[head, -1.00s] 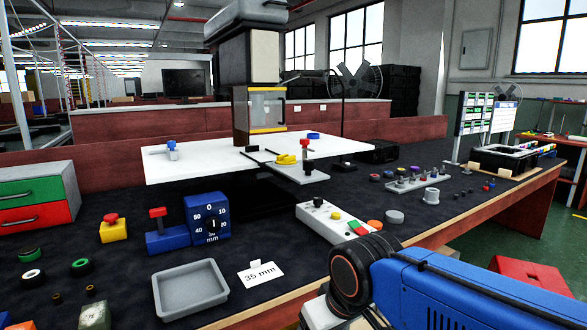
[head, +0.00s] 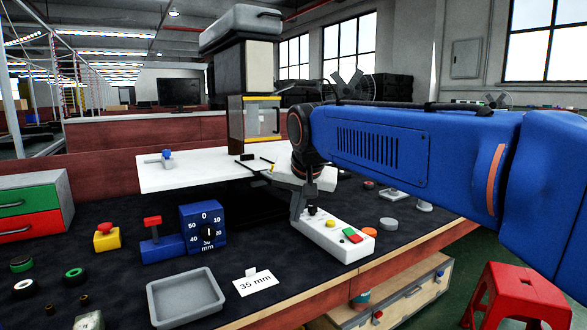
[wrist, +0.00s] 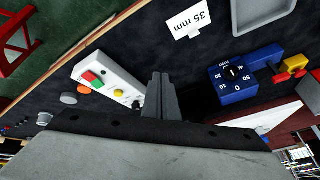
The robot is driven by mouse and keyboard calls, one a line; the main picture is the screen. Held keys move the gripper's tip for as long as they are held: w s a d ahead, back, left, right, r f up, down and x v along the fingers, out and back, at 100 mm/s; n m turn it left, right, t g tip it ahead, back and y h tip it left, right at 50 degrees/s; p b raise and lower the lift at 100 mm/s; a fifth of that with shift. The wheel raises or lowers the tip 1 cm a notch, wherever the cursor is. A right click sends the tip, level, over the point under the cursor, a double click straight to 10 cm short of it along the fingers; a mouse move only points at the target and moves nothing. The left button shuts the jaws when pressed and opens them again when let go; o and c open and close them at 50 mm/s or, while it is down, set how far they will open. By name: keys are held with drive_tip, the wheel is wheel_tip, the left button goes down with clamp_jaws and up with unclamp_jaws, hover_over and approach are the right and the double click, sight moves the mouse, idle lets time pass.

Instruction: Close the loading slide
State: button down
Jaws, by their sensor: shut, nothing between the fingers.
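The loading slide (head: 284,179) is the light plate sticking out from the front edge of the white table (head: 190,178) in the head view. Its front end and red knob are hidden behind my arm. Yellow parts (head: 274,168) show beside my arm at the slide. My gripper (wrist: 160,85) is shut and empty in the wrist view, pointing over the dark bench.
The control box (head: 335,238) with coloured buttons lies close to my gripper; it also shows in the wrist view (wrist: 107,84). The blue dial block (head: 203,228), a grey tray (head: 186,297) and a 35 mm card (head: 255,282) stand left of it. A red stool (head: 516,296) is at right.

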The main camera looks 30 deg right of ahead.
drive_tip(key=w+d+r+m+h, duration=0.1)
drive_tip(key=w+d+r+m, duration=0.25)
drive_tip(key=w+r, duration=0.35)
drive_tip(key=w+d+r+m+h, duration=0.1)
drive_tip(key=w+d+r+m, duration=0.2)
drive_tip(key=w+d+r, duration=0.4)
drive_tip(key=shift+t, duration=0.4)
drive_tip(key=w+f, duration=0.2)
drive_tip(key=f, duration=0.1)
drive_tip(key=w+f, duration=0.2)
drive_tip(key=f, duration=0.1)
drive_tip(key=w+f, duration=0.2)
drive_tip(key=shift+d+f, duration=0.25)
drive_tip(key=shift+f, duration=0.15)
drive_tip(key=shift+w, duration=0.1)
drive_tip(key=w, duration=1.8)
drive_tip(key=shift+a, duration=0.3)
